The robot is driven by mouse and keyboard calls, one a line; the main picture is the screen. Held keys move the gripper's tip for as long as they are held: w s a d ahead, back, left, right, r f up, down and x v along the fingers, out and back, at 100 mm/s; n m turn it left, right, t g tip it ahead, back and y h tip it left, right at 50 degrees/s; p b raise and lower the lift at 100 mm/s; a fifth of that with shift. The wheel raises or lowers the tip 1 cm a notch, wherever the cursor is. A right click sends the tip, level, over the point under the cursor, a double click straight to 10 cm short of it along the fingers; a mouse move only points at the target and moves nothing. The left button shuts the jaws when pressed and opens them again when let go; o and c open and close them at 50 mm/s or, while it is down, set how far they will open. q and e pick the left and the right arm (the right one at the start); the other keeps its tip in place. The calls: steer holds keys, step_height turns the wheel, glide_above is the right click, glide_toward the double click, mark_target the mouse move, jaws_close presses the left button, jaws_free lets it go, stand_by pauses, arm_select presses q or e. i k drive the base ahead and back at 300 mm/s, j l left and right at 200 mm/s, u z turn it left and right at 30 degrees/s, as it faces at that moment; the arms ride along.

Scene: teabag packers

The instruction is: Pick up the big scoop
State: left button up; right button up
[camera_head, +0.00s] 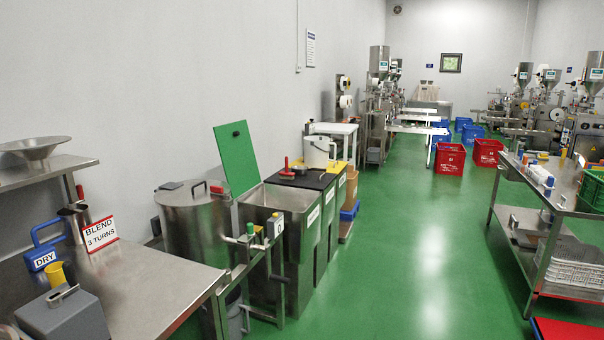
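I cannot surely make out the big scoop. A steel cylindrical vessel (76,222) with an upright piece at its side stands on the left bench, behind the "BLEND 3 TURNS" sign (100,234); it may be a scoop. A small yellow cup-like thing (57,273) is on the same bench, near the blue "DRY" holder (42,256). A red-handled thing (287,168) rests on the bins further back; its shape is too small to tell. Neither of my grippers is in view.
The steel bench (150,285) fills the lower left, with a grey box (65,318) at its front. A steel drum (193,222) and a bin with a raised green lid (236,157) stand beyond. A steel cart (535,205) stands right. The green floor (425,255) between is clear.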

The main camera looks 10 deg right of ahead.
mark_target(298, 170)
steer(key=i+l+z, duration=0.4)
steer(key=i, duration=0.3)
steer(key=i+z, duration=0.4)
steer(key=i, duration=1.15)
steer(key=i+l+u, duration=0.1)
steer(key=i, duration=0.8)
